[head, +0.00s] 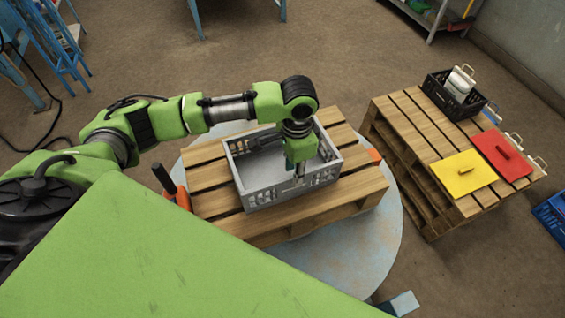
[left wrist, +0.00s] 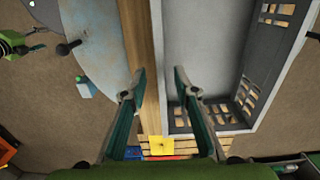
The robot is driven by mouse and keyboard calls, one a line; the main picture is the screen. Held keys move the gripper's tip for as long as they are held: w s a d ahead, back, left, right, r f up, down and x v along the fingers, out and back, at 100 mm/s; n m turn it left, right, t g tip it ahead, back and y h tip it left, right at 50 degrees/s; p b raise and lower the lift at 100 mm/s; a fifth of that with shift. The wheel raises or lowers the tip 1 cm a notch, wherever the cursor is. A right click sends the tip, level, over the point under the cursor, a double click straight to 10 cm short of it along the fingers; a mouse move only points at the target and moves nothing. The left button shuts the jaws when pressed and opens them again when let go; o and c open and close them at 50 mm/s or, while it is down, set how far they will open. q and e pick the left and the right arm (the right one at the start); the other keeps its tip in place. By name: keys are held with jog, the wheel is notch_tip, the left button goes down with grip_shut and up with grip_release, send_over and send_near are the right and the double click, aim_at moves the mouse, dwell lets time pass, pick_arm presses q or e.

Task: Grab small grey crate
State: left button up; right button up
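The small grey crate (head: 262,192) stands upright on a wooden pallet (head: 215,203) in the head view. It has low walls with slotted openings. My left gripper (head: 299,178) points down at the crate's near-right wall. In the left wrist view the crate (left wrist: 207,45) fills the upper right. The left gripper (left wrist: 160,80) has its two fingers apart there, one on each side of the crate's rim, with a gap between them. I cannot tell how deep the fingertips reach. My right gripper is in neither view.
The pallet rests on a round pale blue platform (head: 385,235). Another pallet stack (head: 408,120) to the right carries a black crate (head: 437,88), a yellow panel (head: 463,173) and a red panel (head: 502,155). A blue crate (head: 552,215) is at the right edge. Floor lies open behind.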

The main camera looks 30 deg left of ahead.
pick_arm(q)
notch_tip(320, 180, down, 3)
jog(key=shift+w+d, duration=0.1)
jog(key=shift+w, duration=0.05)
jog(key=shift+f+p, duration=0.45)
jog(key=shift+f, duration=2.15)
grip_shut()
